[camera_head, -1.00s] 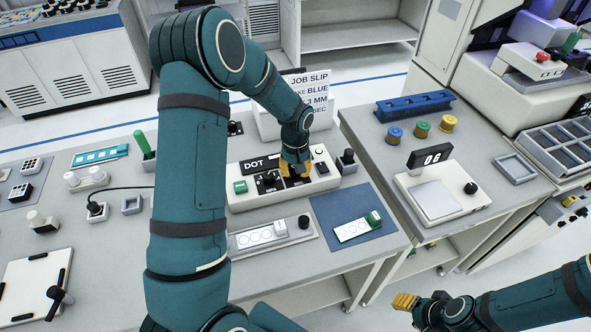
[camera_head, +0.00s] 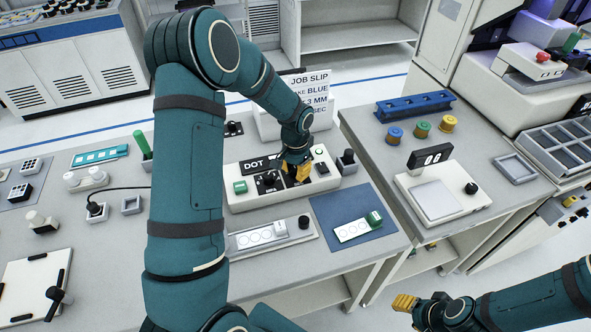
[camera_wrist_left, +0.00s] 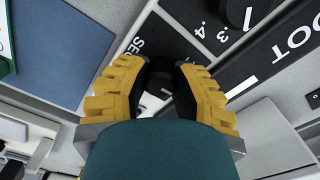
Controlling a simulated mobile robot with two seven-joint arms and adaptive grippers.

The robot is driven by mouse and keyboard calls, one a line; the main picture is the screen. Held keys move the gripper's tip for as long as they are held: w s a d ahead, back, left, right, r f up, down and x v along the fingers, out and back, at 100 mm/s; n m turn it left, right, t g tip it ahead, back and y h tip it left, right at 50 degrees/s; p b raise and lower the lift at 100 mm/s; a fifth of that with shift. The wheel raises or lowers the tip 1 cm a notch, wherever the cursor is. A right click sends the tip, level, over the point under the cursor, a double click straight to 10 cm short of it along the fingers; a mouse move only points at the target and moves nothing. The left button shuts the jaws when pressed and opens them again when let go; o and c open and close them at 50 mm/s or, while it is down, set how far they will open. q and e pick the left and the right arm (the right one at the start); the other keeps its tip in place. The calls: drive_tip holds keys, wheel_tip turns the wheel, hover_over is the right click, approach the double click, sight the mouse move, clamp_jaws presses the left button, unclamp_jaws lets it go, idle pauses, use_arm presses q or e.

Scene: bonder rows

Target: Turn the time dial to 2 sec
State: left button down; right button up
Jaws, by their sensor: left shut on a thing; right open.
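The white control box (camera_head: 238,199) marked DOT stands on the bench in the head view. The time dial (camera_wrist_left: 160,83) is a black knob beside the letters SEC in the left wrist view. My left gripper (camera_head: 297,177) is shut on it, with yellow fingers on both sides, and it also shows in the left wrist view (camera_wrist_left: 158,76). The fingers hide the dial's pointer and most of its scale. A second black dial (camera_head: 268,181) with small numbers sits beside it. My right gripper (camera_head: 404,302) is open and empty at the lower right.
A job slip (camera_head: 305,88) stands behind the box, partly hidden by my left arm. A black knob on a grey block (camera_head: 347,161) is close on the right. A blue mat (camera_head: 330,205) and a slide tray (camera_head: 255,245) lie in front.

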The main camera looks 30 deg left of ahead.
sight(296, 169)
use_arm(q)
drive_tip(key=shift+m, duration=0.5)
drive_tip(key=c, duration=0.7)
unclamp_jaws()
drive_tip(key=shift+c, duration=0.2)
drive_tip(key=shift+r, duration=0.1)
wheel_tip(296, 169, up, 12)
